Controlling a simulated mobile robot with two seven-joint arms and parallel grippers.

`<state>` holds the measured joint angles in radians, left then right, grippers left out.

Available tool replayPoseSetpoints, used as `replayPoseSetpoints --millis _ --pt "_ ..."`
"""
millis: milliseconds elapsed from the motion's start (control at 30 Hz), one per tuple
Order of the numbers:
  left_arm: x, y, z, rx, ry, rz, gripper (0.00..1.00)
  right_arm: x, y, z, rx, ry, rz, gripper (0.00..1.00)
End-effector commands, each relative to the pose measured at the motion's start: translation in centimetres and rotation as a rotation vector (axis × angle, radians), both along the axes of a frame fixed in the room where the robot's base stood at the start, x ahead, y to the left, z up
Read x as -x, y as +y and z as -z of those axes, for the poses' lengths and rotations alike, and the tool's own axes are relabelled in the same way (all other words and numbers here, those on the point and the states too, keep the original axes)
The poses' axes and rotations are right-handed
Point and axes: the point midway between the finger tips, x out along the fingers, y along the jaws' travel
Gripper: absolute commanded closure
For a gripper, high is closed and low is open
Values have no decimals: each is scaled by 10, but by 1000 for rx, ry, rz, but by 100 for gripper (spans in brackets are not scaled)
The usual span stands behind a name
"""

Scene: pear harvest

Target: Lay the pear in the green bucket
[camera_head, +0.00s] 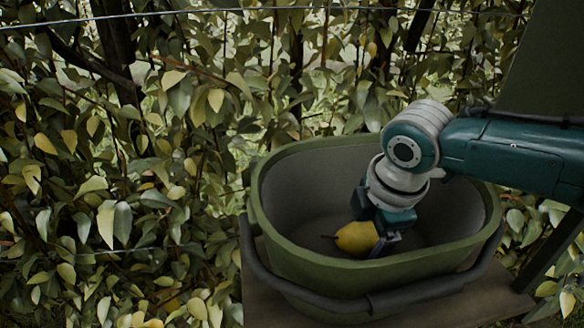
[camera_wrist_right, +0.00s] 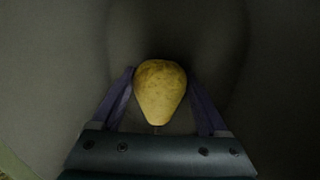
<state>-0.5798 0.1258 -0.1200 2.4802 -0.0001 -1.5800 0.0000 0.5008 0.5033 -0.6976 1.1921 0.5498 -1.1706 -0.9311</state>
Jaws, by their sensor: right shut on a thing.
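The yellow pear (camera_head: 355,239) is inside the green bucket (camera_head: 300,262), held between the fingers of my right gripper (camera_head: 378,236). In the right wrist view the pear (camera_wrist_right: 160,92) sits between the two purple fingers of my right gripper (camera_wrist_right: 162,100), with its narrow end toward the palm. Grey inner walls of the bucket (camera_wrist_right: 50,60) surround it there. I cannot tell whether the pear touches the bucket's floor. My left gripper is not in view.
The bucket stands on a brown board (camera_head: 480,300), with its dark handle (camera_head: 400,299) lowered around the front. Dense leafy branches (camera_head: 110,180) fill the left and back. Thin wires (camera_head: 130,14) cross the foliage. A dark green panel (camera_head: 545,60) is at upper right.

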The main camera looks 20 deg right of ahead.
Motion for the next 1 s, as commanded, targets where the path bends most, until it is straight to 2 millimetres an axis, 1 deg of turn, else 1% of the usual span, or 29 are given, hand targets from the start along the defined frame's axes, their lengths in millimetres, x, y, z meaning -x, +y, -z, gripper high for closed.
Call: replayPoseSetpoints --millis 767,800,967,1000 --pt "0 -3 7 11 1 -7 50 0 0 10 -1 -1 0 88" --pt "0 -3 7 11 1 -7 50 0 0 9 -1 -1 0 20" --pt "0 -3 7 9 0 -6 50 0 0 9 -1 -1 0 2" --pt "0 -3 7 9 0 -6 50 0 0 9 -1 0 0 0"
